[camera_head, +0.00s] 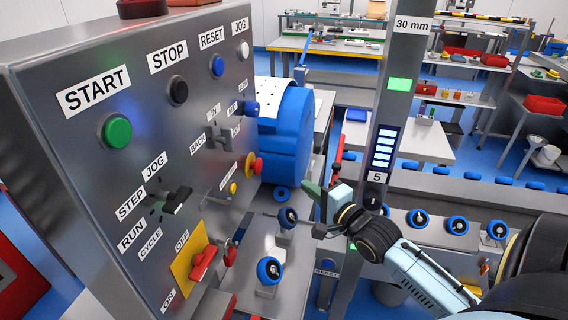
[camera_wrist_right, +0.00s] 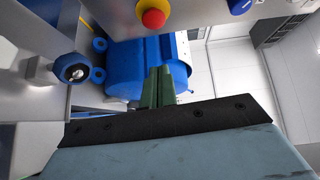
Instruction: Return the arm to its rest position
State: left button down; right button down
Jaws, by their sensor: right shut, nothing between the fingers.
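My right arm comes in from the lower right in the head view. Its gripper (camera_head: 309,187) is in front of the blue drum-shaped part (camera_head: 290,140), to the right of the control panel (camera_head: 90,160). In the right wrist view the two green fingers (camera_wrist_right: 158,82) are together, with nothing between them. The blue part (camera_wrist_right: 125,65) shows behind them there. I cannot tell whether the fingers touch it. My left gripper is not in view.
The panel carries a green START button (camera_head: 117,131), a black STOP button (camera_head: 178,91) and a red rotary switch (camera_head: 203,263). A grey post (camera_head: 388,130) stands close behind my right arm. Blue rollers (camera_head: 269,270) sit below the gripper. Tables with trays stand farther back.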

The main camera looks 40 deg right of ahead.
jog(key=s+a+f+n+g, duration=0.6)
jog(key=s+a+f+n, duration=0.1)
jog(key=a+f+n, duration=0.25)
jog(key=s+a+f+n+g, duration=0.2)
jog(key=s+a+n+g, duration=0.25)
jog(key=s, duration=0.25)
jog(key=s+a+f+n+g, duration=0.1)
jog(key=s+a+n+g, duration=0.2)
jog(key=s+n, duration=0.35)
notch_tip(320, 180, down, 29)
jog(key=s+g+b, duration=0.2)
jog(key=s+b, duration=0.1)
jog(key=s+d+f+b, duration=0.2)
jog(key=s+d+f, duration=0.1)
jog(key=s+f, duration=1.2)
jog(key=shift+s+f+g, duration=0.35)
jog(key=shift+f+g, duration=0.1)
jog(key=shift+f, duration=0.1)
